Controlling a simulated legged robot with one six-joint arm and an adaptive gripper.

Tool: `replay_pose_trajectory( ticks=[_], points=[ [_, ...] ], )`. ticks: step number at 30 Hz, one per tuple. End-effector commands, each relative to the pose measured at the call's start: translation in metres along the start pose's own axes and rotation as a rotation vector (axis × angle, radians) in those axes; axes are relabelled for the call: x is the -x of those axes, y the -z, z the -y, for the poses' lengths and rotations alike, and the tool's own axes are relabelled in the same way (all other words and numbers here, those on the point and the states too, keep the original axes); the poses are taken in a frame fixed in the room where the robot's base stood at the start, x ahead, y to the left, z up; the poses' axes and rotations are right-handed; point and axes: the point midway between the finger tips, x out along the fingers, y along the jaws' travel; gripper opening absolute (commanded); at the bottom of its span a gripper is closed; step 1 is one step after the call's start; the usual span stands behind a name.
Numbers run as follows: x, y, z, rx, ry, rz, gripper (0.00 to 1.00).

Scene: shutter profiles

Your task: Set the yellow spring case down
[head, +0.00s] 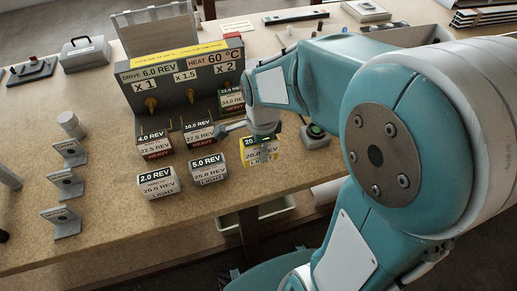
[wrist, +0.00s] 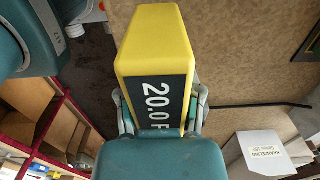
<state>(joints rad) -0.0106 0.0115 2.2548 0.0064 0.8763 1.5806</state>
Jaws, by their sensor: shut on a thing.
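The yellow spring case (head: 262,158) is in my gripper, near the table's front edge, right of the white 5.0 REV case. In the head view its label is partly covered by the gripper. In the wrist view the case (wrist: 158,35) fills the upper middle, with a dark label reading 20.0. My gripper (wrist: 160,108) is shut on it, one finger on each side. I cannot tell whether its underside touches the table.
White cases 2.0 REV (head: 157,183) and 5.0 REV (head: 208,169) stand to the left. Red-labelled HEAVY cases (head: 154,144) sit behind them, before the grey drive panel (head: 180,70).

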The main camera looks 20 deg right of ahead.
Motion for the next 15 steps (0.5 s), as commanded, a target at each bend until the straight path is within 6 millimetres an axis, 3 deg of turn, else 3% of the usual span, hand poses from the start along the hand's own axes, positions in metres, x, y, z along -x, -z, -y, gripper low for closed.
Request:
replay_pose_trajectory(
  ticks=[6,11,15],
  points=[
    [-0.027,0.002,0.021,0.003,0.0,-0.006,0.0],
    [-0.038,0.007,0.029,0.002,0.0,-0.004,0.0],
    [-0.059,0.01,0.029,0.003,-0.003,-0.002,0.0]
  ],
)
